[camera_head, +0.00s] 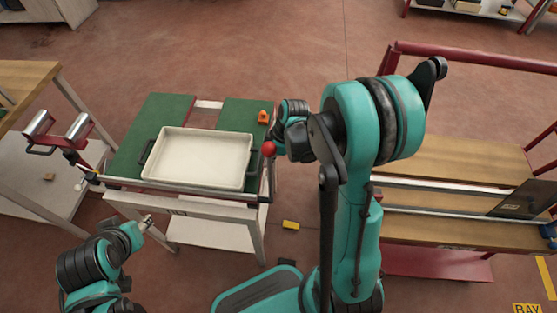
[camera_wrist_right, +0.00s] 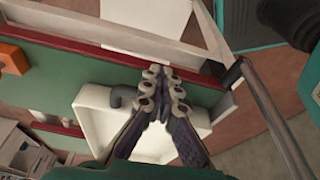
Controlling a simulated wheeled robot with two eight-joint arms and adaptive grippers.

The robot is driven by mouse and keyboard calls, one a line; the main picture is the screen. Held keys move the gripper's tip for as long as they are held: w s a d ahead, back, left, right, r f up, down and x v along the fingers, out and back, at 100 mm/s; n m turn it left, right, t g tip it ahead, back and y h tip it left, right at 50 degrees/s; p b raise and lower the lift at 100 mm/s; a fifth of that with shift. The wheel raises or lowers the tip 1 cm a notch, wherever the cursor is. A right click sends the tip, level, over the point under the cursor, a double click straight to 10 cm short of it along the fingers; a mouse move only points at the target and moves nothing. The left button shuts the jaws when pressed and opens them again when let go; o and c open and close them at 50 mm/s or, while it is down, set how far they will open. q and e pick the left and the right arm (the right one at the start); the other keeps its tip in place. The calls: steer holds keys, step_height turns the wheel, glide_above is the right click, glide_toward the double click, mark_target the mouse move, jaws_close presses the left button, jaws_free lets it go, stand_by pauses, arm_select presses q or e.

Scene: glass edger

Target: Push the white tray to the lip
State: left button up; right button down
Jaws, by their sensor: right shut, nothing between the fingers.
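The white tray (camera_head: 205,157) is a shallow rectangle lying flat on the green-topped table (camera_head: 165,110). Its front edge is close to the rail, or lip (camera_head: 180,190), along the table's front. A dark handle (camera_head: 147,153) shows at its left side. In the right wrist view the tray (camera_wrist_right: 98,128) has a grey handle (camera_wrist_right: 121,96) beside my right gripper (camera_wrist_right: 161,85), whose fingers are shut and empty; contact cannot be told. In the head view that gripper is largely hidden near the tray's right side. My left gripper (camera_head: 146,222) is in front of the table, clear of the tray.
A red ball knob (camera_head: 269,149) and an orange block (camera_head: 263,117) are at the table's right. A roller stand (camera_head: 40,122) is at the left, and a wooden bench (camera_head: 440,165) with red rails at the right. A yellow block (camera_head: 291,225) lies on the floor.

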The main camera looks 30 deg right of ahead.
mark_target(259, 162)
steer(key=shift+w+a, duration=0.25)
steer(key=shift+a, duration=0.2)
steer(key=shift+w+a, duration=0.25)
steer(key=shift+a, duration=0.25)
steer(key=shift+w+a, duration=0.25)
steer(key=shift+a, duration=0.2)
